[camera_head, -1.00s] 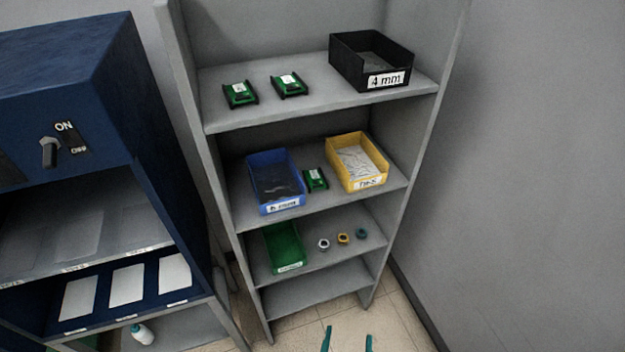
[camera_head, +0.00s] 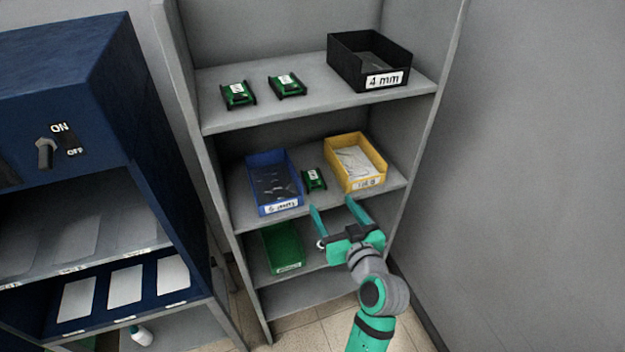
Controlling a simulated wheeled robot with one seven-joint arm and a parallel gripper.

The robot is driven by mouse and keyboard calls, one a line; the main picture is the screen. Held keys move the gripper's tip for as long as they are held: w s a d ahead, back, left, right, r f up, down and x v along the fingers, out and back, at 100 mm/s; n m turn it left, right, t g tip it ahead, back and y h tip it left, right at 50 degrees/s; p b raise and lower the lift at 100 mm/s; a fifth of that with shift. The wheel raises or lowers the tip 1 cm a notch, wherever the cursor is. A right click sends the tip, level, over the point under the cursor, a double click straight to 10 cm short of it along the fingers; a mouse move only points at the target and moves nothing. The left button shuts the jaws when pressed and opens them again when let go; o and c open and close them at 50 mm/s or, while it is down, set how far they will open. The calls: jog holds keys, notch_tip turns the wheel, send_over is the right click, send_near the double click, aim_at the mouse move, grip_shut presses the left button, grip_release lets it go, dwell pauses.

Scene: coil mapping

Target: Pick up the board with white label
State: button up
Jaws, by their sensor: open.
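Several small green boards with black edges stand on the grey shelf unit. Two are on the top shelf: a left board (camera_head: 238,95) and a right board (camera_head: 287,85), each with a small white label. A third board (camera_head: 313,179) sits on the second shelf between the blue bin and the yellow bin, and it also shows a small white patch. My gripper (camera_head: 331,206) is open and empty. Its two teal fingers point up toward the second shelf, in front of and below the third board and the yellow bin. It touches no board that I can see.
A black bin (camera_head: 370,62) marked 4 mm stands on the top shelf. A blue bin (camera_head: 274,182) and a yellow bin (camera_head: 356,162) flank the third board closely. A green bin (camera_head: 284,247) is on the lower shelf. A blue cabinet (camera_head: 60,90) stands left.

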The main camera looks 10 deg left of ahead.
aim_at(315, 181)
jog(key=shift+w+a+r, duration=0.25)
jog(key=shift+a+r, duration=0.1)
jog(key=shift+r, duration=0.25)
jog(key=x, duration=0.4)
jog(key=shift+w, duration=0.15)
jog(key=x, duration=0.3)
jog(key=a+x, duration=0.1)
jog(key=x, duration=0.1)
jog(key=shift+s, duration=0.3)
jog(key=shift+w+a+f, duration=0.15)
jog(key=shift+w, duration=0.25)
jog(key=c, duration=1.2)
